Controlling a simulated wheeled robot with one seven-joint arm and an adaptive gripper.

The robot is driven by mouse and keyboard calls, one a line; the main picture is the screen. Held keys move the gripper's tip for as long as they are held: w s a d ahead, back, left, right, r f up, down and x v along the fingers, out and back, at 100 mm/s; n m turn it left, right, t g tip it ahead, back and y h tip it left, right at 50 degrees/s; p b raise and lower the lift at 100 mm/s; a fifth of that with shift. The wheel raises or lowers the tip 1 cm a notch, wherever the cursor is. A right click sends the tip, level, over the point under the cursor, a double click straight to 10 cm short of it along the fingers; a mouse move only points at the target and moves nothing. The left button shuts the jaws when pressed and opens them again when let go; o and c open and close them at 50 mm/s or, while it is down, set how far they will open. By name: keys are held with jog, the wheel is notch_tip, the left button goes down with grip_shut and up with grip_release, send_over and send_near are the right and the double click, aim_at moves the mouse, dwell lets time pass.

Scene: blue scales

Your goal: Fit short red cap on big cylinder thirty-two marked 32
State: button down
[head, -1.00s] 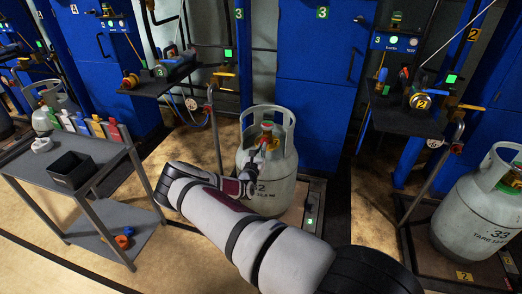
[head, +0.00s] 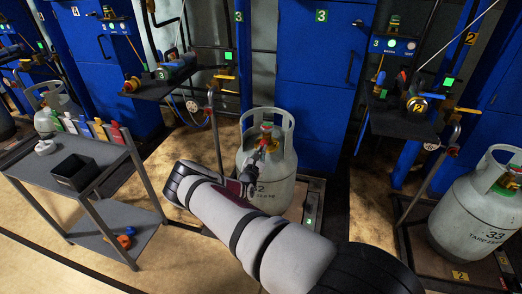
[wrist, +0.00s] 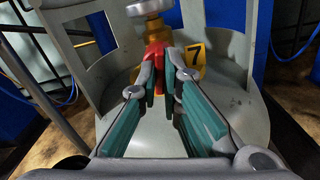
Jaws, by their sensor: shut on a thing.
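The big cylinder (head: 284,180) marked 32 stands upright in the middle of the head view, grey-white with a cut-out collar. My arm hides part of its front. My gripper (head: 263,148) reaches through the collar opening at its valve. In the wrist view my gripper (wrist: 168,62) is shut on the short red cap (wrist: 154,64), which shows between and beside the fingertips. The cap is right at the brass valve (wrist: 151,28), below a grey handwheel. I cannot tell whether it is seated on the outlet. A yellow tag (wrist: 195,62) hangs just right of the fingertips.
Cylinder 33 (head: 470,220) stands at the right. A thin post (head: 215,140) rises close left of cylinder 32.

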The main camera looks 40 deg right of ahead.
jog(key=shift+m, duration=0.4)
jog(key=shift+m+p, duration=1.4)
jog(key=shift+m, duration=0.3)
jog(key=shift+m+p, duration=0.95)
jog(key=shift+m, duration=0.55)
jog(key=shift+m, duration=0.3)
jog(key=shift+m+p, duration=1.05)
jog(key=shift+m, duration=0.55)
